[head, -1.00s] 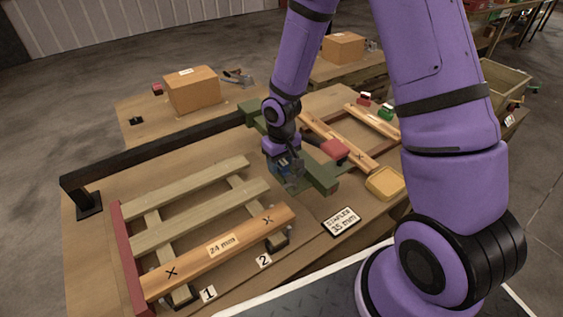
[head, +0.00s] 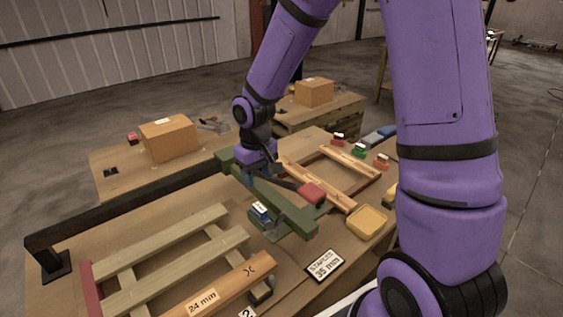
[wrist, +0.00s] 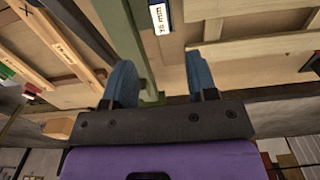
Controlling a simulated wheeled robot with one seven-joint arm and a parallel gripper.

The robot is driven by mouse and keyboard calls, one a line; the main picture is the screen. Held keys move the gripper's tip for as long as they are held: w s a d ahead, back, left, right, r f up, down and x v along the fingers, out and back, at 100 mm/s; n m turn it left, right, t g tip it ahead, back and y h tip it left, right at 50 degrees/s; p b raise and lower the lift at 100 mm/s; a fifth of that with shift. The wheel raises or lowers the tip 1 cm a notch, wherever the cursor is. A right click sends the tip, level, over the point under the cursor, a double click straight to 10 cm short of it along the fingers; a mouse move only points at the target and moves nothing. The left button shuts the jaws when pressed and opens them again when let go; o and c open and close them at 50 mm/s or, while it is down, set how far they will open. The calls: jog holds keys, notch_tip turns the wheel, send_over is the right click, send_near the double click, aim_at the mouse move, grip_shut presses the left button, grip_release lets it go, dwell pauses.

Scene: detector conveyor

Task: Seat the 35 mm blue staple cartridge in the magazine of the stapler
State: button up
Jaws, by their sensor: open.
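The green stapler (head: 285,205) stands on the table, with a dark lever that ends in a red pad (head: 312,193). The blue cartridge (head: 260,212), with a white label on top, sits at the stapler's left side. I cannot tell if it is fully in the magazine. In the wrist view the cartridge's label (wrist: 160,17) reads 35 mm, beside the green bar. My gripper (wrist: 161,82) is open and empty, its blue fingers apart and clear of the cartridge. In the head view it is at the stapler's far end, its fingertips mostly hidden.
A sign (head: 324,264) reads staples 35 mm. A yellow tray (head: 367,221) stands right of the stapler. A slatted wooden frame (head: 170,270) lies at left, with a dark rail (head: 120,205) behind it. Red and green cartridges (head: 357,150) stand at back right.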

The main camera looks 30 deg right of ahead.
jog(key=s+d+r+m+t, duration=0.1)
jog(key=s+d+r+t, duration=0.15)
jog(key=s+r, duration=0.6)
jog(key=s+d+r+m+t, duration=0.1)
jog(key=s+d+r, duration=0.35)
jog(key=r, duration=0.75)
jog(key=s+r+t, duration=0.1)
jog(key=s+r, duration=0.3)
jog(key=s, duration=0.6)
jog(key=shift+t, duration=0.35)
jog(key=shift+c, duration=0.4)
